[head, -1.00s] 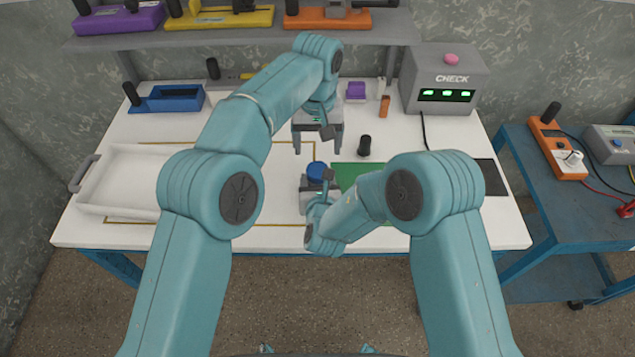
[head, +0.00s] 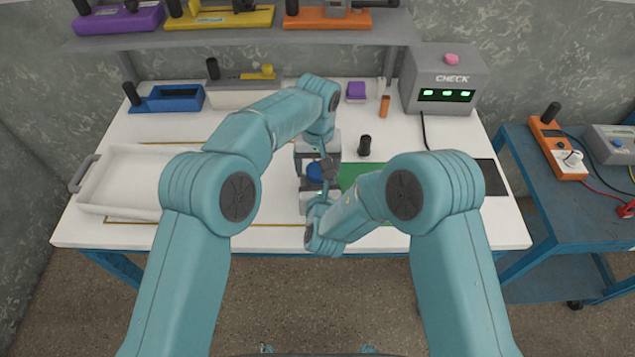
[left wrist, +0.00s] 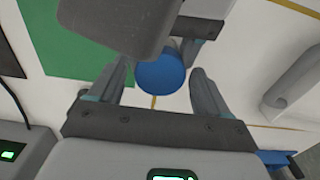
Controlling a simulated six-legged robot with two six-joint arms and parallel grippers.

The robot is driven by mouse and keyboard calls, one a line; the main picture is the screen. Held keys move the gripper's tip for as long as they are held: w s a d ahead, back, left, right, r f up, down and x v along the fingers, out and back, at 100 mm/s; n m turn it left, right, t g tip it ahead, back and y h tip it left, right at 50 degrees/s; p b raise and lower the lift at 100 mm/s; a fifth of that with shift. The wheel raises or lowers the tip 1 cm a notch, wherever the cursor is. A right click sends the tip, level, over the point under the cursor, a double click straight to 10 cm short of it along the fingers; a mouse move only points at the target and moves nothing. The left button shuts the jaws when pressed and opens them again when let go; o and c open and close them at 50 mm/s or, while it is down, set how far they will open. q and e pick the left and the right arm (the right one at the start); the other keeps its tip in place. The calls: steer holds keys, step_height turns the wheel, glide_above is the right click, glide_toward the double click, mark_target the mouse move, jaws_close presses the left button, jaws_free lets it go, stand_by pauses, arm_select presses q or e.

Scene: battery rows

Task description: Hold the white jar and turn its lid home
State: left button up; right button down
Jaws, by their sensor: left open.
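The blue lid (head: 314,172) shows at the middle of the table, partly covered by my left gripper. The white jar's body is hidden in both views. My left gripper (head: 317,168) is open and has come down over the lid from the far side. In the left wrist view the blue lid (left wrist: 160,74) lies between the two spread fingers, with a gap visible at its right. My right gripper (head: 312,198) is at the near side of the lid, low over the table.
A green mat (head: 362,177) lies right of the lid, and a small black cylinder (head: 365,145) stands behind it. A white tray (head: 120,207) is at the left. The grey CHECK box (head: 445,80) stands at the back right. A shelf (head: 240,37) crosses the back.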

arm_select(q)
steer(key=c, duration=1.1)
steer(key=o, duration=1.3)
steer(key=shift+c, duration=0.2)
steer(key=shift+r, duration=0.15)
step_height(320, 180, up, 12)
arm_select(e)
steer(key=shift+c, duration=1.1)
jaws_free()
